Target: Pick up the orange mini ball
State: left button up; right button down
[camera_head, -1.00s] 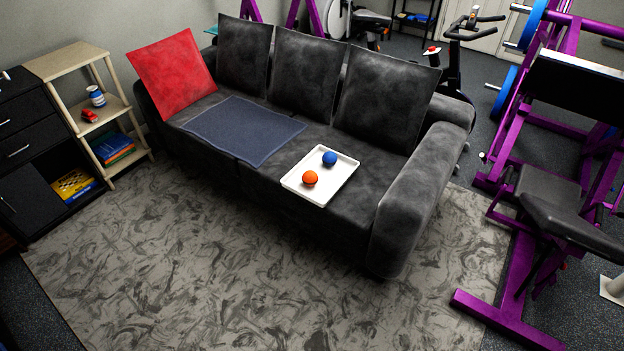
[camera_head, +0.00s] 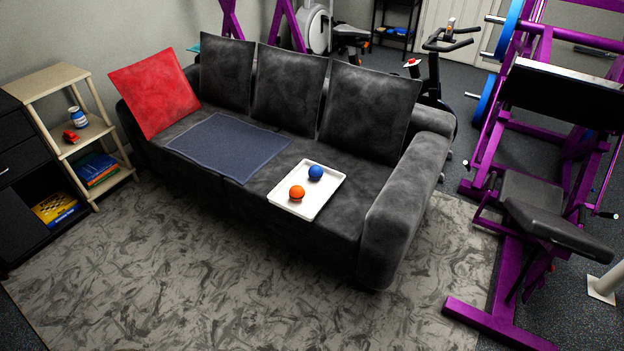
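The orange mini ball (camera_head: 297,193) sits in a white rectangular tray (camera_head: 325,198) on the seat of the dark grey sofa. A blue ball (camera_head: 316,172) lies in the same tray, behind and to the right of the orange one, with a small gap between them. Both balls show fully, with nothing in front of them. Neither of my grippers shows in this view.
The sofa (camera_head: 385,225) has a blue-grey mat (camera_head: 228,147) and a red cushion (camera_head: 153,92). A patterned rug (camera_head: 210,270) lies open in front. Purple gym equipment (camera_head: 507,255) stands at the right, a wooden shelf (camera_head: 58,80) and black cabinet (camera_head: 20,165) at the left.

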aim_at(296, 192)
jog(key=i+j+z, duration=0.3)
jog(key=i+j, duration=0.25)
jog(key=i+j+z, duration=0.3)
jog(key=i+j, duration=0.35)
